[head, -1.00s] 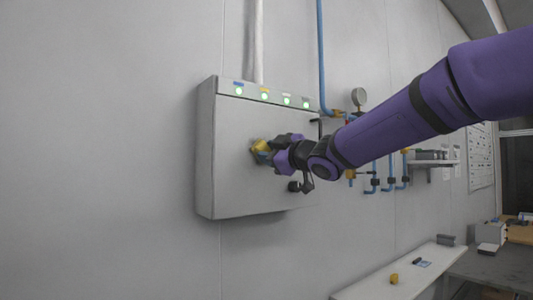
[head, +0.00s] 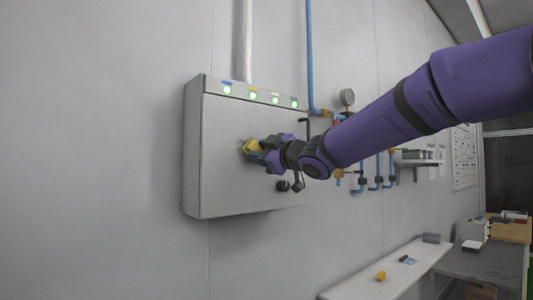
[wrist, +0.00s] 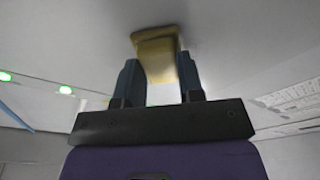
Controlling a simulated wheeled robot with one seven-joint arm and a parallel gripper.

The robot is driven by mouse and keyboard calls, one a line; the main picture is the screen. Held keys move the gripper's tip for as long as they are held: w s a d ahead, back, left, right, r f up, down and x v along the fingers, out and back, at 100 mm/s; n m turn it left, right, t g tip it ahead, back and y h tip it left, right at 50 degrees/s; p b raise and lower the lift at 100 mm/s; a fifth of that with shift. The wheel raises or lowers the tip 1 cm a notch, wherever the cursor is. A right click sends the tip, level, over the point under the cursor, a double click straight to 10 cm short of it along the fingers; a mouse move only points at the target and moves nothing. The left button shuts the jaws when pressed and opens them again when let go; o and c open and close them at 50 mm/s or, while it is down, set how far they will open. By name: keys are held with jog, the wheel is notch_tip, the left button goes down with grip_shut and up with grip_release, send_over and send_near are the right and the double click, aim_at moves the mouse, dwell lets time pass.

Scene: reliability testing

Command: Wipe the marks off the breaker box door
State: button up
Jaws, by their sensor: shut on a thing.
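The breaker box (head: 225,185) is a grey wall box with a row of green lights along its top edge. Its door is shut and fills the upper part of the wrist view (wrist: 80,45). My gripper (head: 262,148) is at the middle of the door, shut on a yellow block-like wiper (head: 252,146). In the wrist view the yellow wiper (wrist: 157,52) sits between the two dark fingers, its far end at the door surface; contact looks likely but is not certain. No marks on the door can be made out; my gripper and arm hide part of it.
A black door handle (head: 303,127) is at the door's right side. Blue pipes with a gauge (head: 347,97) and valves run on the wall to the right. A white bench (head: 345,291) below holds a small yellow item (head: 380,276). The wall left of the box is clear.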

aim_at(234, 148)
jog(key=shift+s+a, duration=0.55)
jog(key=shift+a, duration=0.25)
jog(key=shift+s+a, duration=0.5)
jog(key=shift+a, duration=0.3)
jog(key=shift+s+a, duration=0.55)
jog(key=shift+a, duration=0.25)
jog(key=shift+r, duration=0.2)
jog(key=w+d, duration=0.4)
jog(key=d, duration=0.2)
jog(key=shift+w+d, duration=0.2)
jog(key=shift+d, duration=0.1)
jog(key=shift+s+a, duration=0.75)
jog(key=shift+a, duration=0.35)
jog(key=shift+s+a, duration=0.7)
jog(key=shift+a, duration=0.35)
jog(key=shift+s+a, duration=0.75)
jog(key=shift+a, duration=0.35)
jog(key=shift+s, duration=0.1)
jog(key=shift+r+v, duration=0.15)
jog(key=shift+v, duration=1.3)
jog(key=shift+r+v, duration=0.2)
jog(key=shift+v, duration=1.2)
